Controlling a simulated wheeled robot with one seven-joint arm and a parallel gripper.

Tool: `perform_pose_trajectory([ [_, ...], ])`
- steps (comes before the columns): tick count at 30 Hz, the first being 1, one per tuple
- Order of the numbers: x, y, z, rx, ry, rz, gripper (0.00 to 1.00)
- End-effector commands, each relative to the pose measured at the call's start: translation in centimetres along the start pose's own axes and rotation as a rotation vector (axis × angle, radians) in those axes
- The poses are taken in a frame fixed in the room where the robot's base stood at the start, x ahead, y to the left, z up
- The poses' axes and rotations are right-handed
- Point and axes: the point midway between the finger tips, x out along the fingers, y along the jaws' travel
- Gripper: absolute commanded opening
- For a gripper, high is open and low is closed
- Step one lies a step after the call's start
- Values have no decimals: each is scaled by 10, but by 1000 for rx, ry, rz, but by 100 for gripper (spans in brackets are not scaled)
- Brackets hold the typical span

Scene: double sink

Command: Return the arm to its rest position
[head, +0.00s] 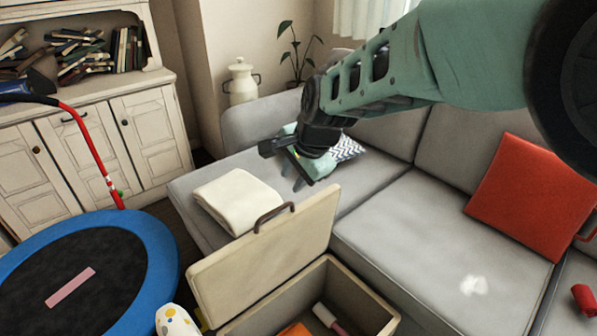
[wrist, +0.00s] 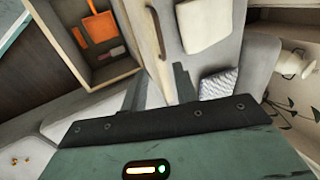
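My arm reaches in from the upper right of the head view, in green casing with black joints. My gripper (head: 284,168) is in the air above the left part of the grey sofa (head: 375,235). Its two fingers are apart, with nothing visible between them. The wrist view also shows the gripper (wrist: 159,75) with its fingers spread and empty. A patterned cushion (head: 345,149) is partly hidden behind the gripper.
An open box (head: 365,303) with a raised lid (head: 268,255) stands before the sofa, holding an orange item. A folded cream blanket (head: 238,198) and red cushion (head: 528,196) lie on the sofa. A blue-rimmed trampoline (head: 150,245) stands left, before a white cabinet (head: 150,110).

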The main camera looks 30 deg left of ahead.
Motion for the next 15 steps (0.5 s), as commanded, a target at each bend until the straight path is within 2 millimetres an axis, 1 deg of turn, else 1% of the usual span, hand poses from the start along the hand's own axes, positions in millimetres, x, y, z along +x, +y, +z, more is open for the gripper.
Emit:
perform_pose_trajectory([
  [6, 0, 0, 0, 0, 0, 0, 29],
  [8, -5, 2, -2, -4, -2, 3, 29],
  [11, -26, 14, -10, -30, -13, 16, 29],
  [14, -62, 37, -18, -91, -37, 41, 29],
  [15, -79, 50, -20, -128, -49, 53, 29],
])
